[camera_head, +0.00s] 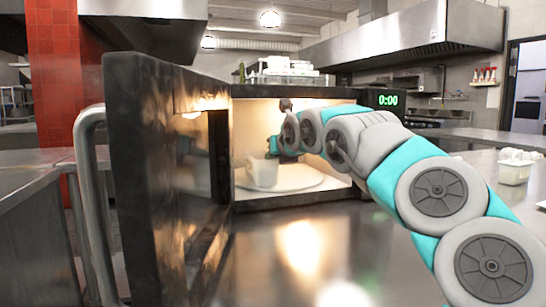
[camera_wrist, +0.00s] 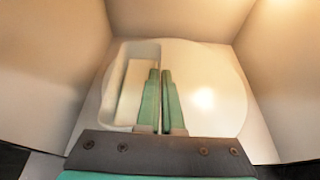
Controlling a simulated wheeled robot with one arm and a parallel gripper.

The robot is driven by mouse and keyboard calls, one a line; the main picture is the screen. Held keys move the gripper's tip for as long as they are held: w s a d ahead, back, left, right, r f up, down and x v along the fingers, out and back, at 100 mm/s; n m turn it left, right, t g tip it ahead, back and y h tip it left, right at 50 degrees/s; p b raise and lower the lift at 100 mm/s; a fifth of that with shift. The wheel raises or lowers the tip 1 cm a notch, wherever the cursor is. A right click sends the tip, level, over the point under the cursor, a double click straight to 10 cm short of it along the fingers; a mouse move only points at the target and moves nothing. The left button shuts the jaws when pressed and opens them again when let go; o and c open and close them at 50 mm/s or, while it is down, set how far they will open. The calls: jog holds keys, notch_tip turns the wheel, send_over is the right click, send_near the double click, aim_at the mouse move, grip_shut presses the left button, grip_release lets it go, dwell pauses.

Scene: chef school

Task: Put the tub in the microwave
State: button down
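The microwave (camera_head: 240,93) stands on the counter with its door (camera_head: 150,180) swung wide open to the left. My gripper (camera_head: 274,146) is inside the lit cavity, at the upper right of the white tub (camera_head: 262,174). In the wrist view, the two green fingers (camera_wrist: 160,100) are close together at the right wall of the tub (camera_wrist: 132,92), with a thin pale strip between them. The tub is upright over the left part of the round turntable (camera_wrist: 205,95). Whether its base touches the turntable is hard to tell. My arm hides the cavity's right side.
Cavity walls (camera_wrist: 45,70) stand close on both sides. The door's handle (camera_head: 88,200) sticks out at the left. White containers (camera_head: 285,68) sit on top of the microwave. Another white container (camera_head: 514,172) stands on the right counter. The counter before the cavity is clear.

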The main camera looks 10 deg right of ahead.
jog(key=c, duration=1.5)
grip_release()
jog(key=shift+f, duration=0.1)
jog(key=o, duration=0.4)
jog(key=v, duration=1.2)
jog(key=shift+r+b, duration=0.25)
jog(key=shift+b, duration=0.1)
